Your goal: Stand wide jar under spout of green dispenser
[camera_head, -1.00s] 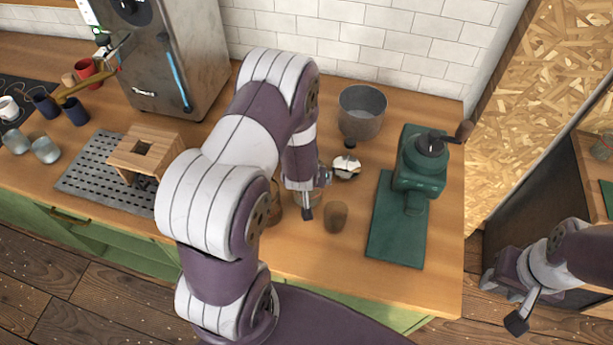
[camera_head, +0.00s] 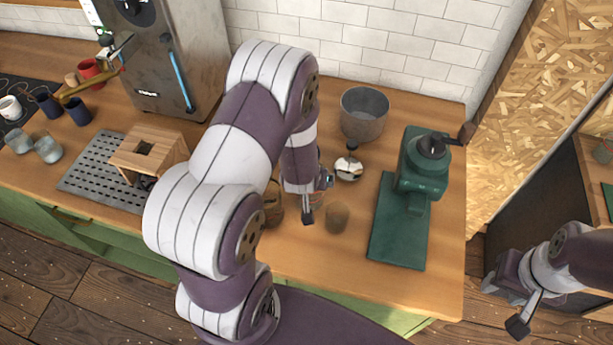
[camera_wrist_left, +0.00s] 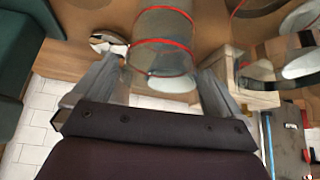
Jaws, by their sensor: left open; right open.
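The green dispenser (camera_head: 424,163) stands on its flat green base (camera_head: 398,245) at the right of the counter, with a dark crank on top. In the left wrist view, a clear wide jar with red rings (camera_wrist_left: 163,28) lies between the fingers of my left gripper (camera_wrist_left: 158,72), with a gap showing beside them. In the head view my left gripper (camera_head: 316,203) is low over the counter, left of the dispenser, and the jar is hard to make out there. My left gripper is open. My right gripper (camera_head: 505,303) is open and empty at the right, off the counter.
A grey metal pot (camera_head: 363,113) and a small black and white item (camera_head: 348,169) are behind. A wooden stand (camera_head: 148,152) is at left. Bare counter lies in front of the cup.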

